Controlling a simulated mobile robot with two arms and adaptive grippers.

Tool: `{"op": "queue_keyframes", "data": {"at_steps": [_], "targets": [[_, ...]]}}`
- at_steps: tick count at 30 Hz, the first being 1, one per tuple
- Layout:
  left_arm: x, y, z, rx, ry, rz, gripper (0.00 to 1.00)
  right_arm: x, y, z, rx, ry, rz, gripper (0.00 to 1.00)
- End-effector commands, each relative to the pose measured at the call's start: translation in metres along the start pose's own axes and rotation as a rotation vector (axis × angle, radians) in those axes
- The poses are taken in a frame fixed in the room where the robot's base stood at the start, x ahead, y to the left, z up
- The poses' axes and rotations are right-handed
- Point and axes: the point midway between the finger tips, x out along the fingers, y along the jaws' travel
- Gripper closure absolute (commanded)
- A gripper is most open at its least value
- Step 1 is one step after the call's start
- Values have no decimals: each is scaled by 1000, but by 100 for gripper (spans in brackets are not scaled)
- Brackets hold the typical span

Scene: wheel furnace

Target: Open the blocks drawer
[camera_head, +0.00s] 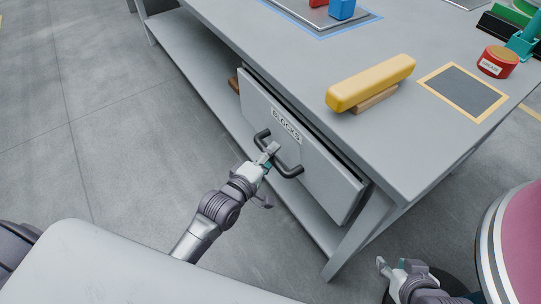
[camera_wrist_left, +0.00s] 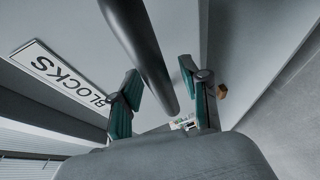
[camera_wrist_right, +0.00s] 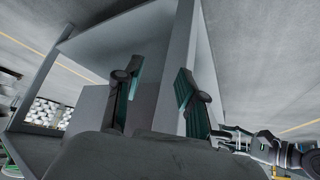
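The blocks drawer (camera_head: 325,182) is a grey front labelled BLOCKS under the table top, with a dark bar handle (camera_head: 291,172). Its front stands out a little from the table's edge. My left gripper (camera_head: 268,155) is at the handle. In the left wrist view the handle bar (camera_wrist_left: 143,50) runs between the two spread fingers (camera_wrist_left: 163,100), with a gap beside the right finger; contact with the left finger is unclear. The label (camera_wrist_left: 62,72) shows at left there. My right gripper (camera_head: 391,266) is low beside the table's right end, open and empty; its fingers (camera_wrist_right: 158,95) are apart.
On the table (camera_head: 430,150) lie a yellow bar (camera_head: 371,82) on a wooden piece, a framed dark pad (camera_head: 462,92) and a red round container (camera_head: 497,62). A lower shelf (camera_head: 190,50) runs beneath. A pink rounded object (camera_head: 520,245) stands at right. The floor at left is clear.

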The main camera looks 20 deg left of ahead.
Motion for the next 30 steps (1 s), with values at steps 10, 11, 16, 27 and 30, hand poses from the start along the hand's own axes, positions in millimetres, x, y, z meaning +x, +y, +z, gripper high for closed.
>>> {"op": "queue_keyframes", "data": {"at_steps": [10,11,16,27,30], "targets": [[0,0,0,0,0,0,100,0,0,0,0,0,0,60],[0,0,0,0,0,0,100,0,0,0,0,0,0,60],[0,0,0,0,0,-1,100,0,0,0,0,-1,0,60],[-12,-2,-5,2,0,-5,100,-16,5,40,7,-209,11,60],[-21,-4,-9,1,0,-7,100,-29,8,62,11,-329,16,60]]}}
